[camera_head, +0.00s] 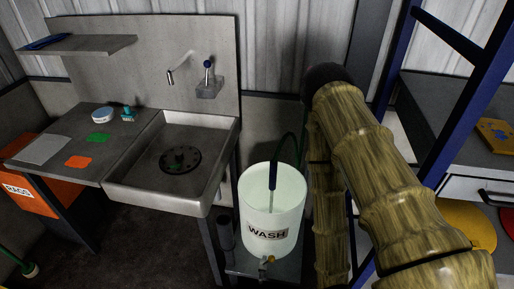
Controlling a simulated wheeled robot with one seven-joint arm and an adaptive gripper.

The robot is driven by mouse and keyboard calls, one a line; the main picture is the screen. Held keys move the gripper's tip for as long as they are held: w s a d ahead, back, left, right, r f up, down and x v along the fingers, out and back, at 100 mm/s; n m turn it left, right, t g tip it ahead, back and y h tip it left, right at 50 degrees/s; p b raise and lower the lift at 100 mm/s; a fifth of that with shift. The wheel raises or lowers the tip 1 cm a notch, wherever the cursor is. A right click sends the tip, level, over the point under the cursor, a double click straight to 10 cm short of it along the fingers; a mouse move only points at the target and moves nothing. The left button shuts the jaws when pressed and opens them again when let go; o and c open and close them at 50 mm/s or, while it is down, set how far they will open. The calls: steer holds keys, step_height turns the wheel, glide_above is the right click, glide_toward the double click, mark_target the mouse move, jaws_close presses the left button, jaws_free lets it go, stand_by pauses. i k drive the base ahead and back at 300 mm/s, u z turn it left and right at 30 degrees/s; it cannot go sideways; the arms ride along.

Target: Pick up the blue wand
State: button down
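A dark blue handle (273,176) with a thin pale rod below it stands nearly upright inside the white bucket labelled WASH (256,212); it looks like the blue wand. A dark green hose (291,136) arches from near its top over the bucket's right rim. The rod's lower end is inside the bucket. A smaller blue-topped item (208,65) sits in a grey wall holder (209,88) above the sink, and I cannot tell what it is. My arm fills the right of the view, close to the bucket's right side. My gripper is not seen.
The bucket stands on a low grey stand (236,262) with a tap at its front. A metal sink (150,190) and counter are left. A blue ladder-like frame (470,105) stands right, before a bench. Dark floor (150,245) lies open in front of the sink.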

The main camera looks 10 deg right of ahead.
mark_target(273, 172)
steer(key=u, duration=1.95)
steer(key=i, duration=1.2)
steer(key=z, duration=3.25)
